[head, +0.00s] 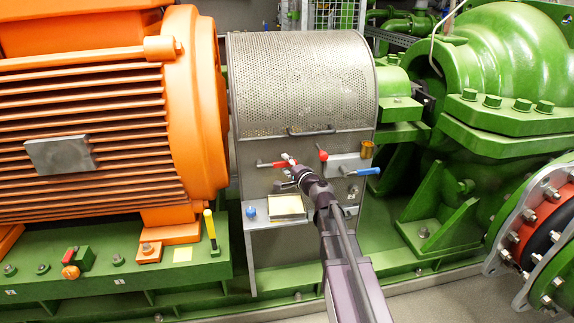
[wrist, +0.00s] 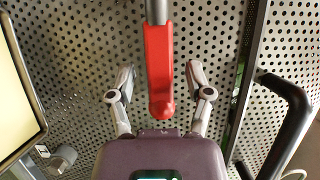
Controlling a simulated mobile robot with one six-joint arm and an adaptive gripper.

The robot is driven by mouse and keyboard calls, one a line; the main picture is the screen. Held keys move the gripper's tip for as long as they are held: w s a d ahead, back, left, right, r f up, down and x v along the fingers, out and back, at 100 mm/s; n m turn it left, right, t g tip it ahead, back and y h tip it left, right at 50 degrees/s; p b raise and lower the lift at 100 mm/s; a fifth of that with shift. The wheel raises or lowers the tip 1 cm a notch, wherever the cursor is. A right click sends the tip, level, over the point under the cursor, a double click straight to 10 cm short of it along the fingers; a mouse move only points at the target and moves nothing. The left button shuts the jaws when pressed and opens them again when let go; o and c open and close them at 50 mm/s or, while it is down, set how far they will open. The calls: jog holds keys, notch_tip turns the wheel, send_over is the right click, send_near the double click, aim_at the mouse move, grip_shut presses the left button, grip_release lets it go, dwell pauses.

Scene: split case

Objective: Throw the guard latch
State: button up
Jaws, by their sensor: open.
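A red-handled lever (head: 276,164) lies level on the grey front panel below the perforated guard (head: 300,85). Its metal rod points left. In the wrist view its red grip (wrist: 158,60) lies between the two fingers of my gripper (wrist: 161,82). The fingers are open, with a visible gap on each side of the grip. In the head view my gripper (head: 288,166) is at the right end of this lever. A second red knob (head: 323,155) stands to the right. No readable label shows which lever is the guard latch.
A blue-handled lever (head: 367,171) and a brass cup (head: 367,149) are at the panel's right. A bar handle (head: 311,131) sticks out above, shown dark in the wrist view (wrist: 290,122). A pale framed plate (head: 286,207) and blue knob (head: 250,212) are below. The orange motor (head: 195,90) is left.

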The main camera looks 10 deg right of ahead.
jog(key=shift+w+a, duration=0.1)
jog(key=shift+w, duration=0.15)
grip_shut()
jog(key=shift+d, duration=0.2)
